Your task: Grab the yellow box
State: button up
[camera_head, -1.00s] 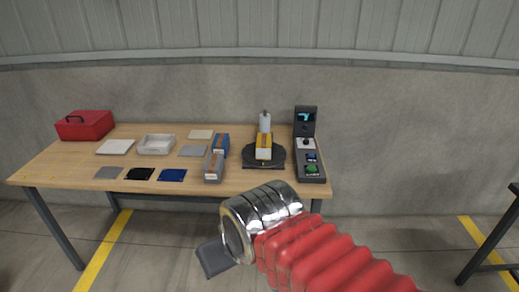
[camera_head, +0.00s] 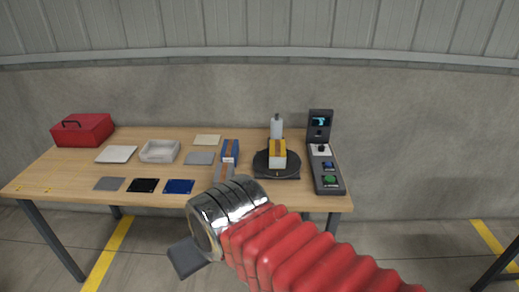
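The yellow box (camera_head: 278,150), with a white lower part and a brownish stripe on top, stands on a round black turntable (camera_head: 262,169) at the right part of the wooden table (camera_head: 75,170). My gripper (camera_head: 187,258) shows only as one dark grey finger piece below the silver wrist, in front of the table's front edge. It is well apart from the yellow box, lower and to its left in the picture. The rest of the gripper is hidden behind the wrist, so its opening does not show.
A blue box (camera_head: 230,149) and a grey box (camera_head: 224,173), partly covered by my wrist, stand left of the turntable. A pale cylinder (camera_head: 277,127) is behind the yellow box. A control panel (camera_head: 325,167) stands right. Flat plates, a white tray (camera_head: 159,151) and red toolbox (camera_head: 83,130) are left.

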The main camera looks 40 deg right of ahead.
aim_at(277, 147)
jog(key=u, duration=0.05)
jog(key=i, duration=1.15)
jog(key=z, duration=0.45)
